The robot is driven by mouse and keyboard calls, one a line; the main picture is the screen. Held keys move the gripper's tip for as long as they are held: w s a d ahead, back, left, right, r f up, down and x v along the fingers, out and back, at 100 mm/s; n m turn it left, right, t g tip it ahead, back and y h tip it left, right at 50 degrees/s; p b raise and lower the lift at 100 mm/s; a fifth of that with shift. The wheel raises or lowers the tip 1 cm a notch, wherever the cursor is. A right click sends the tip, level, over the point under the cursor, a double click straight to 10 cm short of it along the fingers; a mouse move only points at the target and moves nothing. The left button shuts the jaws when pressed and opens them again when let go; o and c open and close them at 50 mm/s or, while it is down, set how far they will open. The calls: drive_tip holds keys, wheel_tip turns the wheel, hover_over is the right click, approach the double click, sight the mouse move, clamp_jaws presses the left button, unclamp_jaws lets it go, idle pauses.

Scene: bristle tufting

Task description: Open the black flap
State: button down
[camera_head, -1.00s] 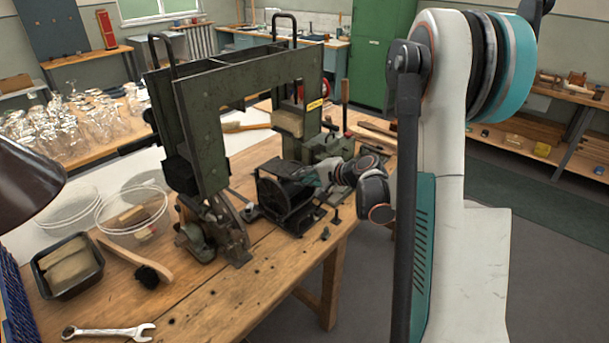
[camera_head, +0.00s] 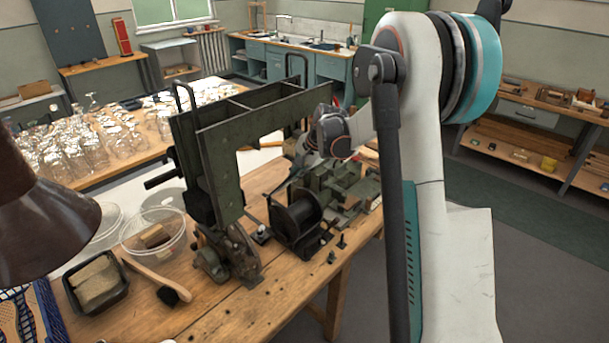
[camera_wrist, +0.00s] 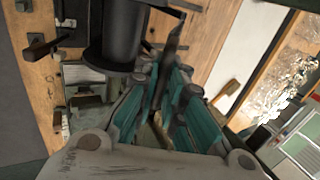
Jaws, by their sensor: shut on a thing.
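The black spool housing (camera_head: 299,222) stands on the workbench beside the green tufting machine. Its dark drum faces up and out, uncovered, and also shows in the wrist view (camera_wrist: 117,38). My gripper (camera_head: 308,150) is raised above and behind the housing. In the wrist view its teal fingers (camera_wrist: 174,72) close around a thin dark plate (camera_wrist: 173,40), which looks like the black flap seen edge-on, standing up beside the drum. In the head view the flap is mostly hidden behind my gripper and the machine, so its exact angle cannot be told.
The green machine frame (camera_head: 215,160) stands close left of my gripper. A clear bowl (camera_head: 155,232), a black tray (camera_head: 97,284) and a brush (camera_head: 160,285) lie at the left of the bench (camera_head: 215,310). Small black knobs (camera_head: 337,247) stand near the right edge.

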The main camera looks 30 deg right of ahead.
drive_tip(key=shift+w+a+r+p, duration=0.2)
drive_tip(key=shift+w+r, duration=0.15)
drive_tip(key=shift+w, duration=0.2)
drive_tip(key=shift+w+a+r+p, duration=0.2)
drive_tip(key=shift+w+r, duration=0.1)
drive_tip(key=shift+w, duration=0.2)
drive_tip(key=c, duration=1.7)
unclamp_jaws()
drive_tip(key=shift+r, duration=0.1)
drive_tip(key=v, duration=1.2)
drive_tip(key=shift+w, duration=0.1)
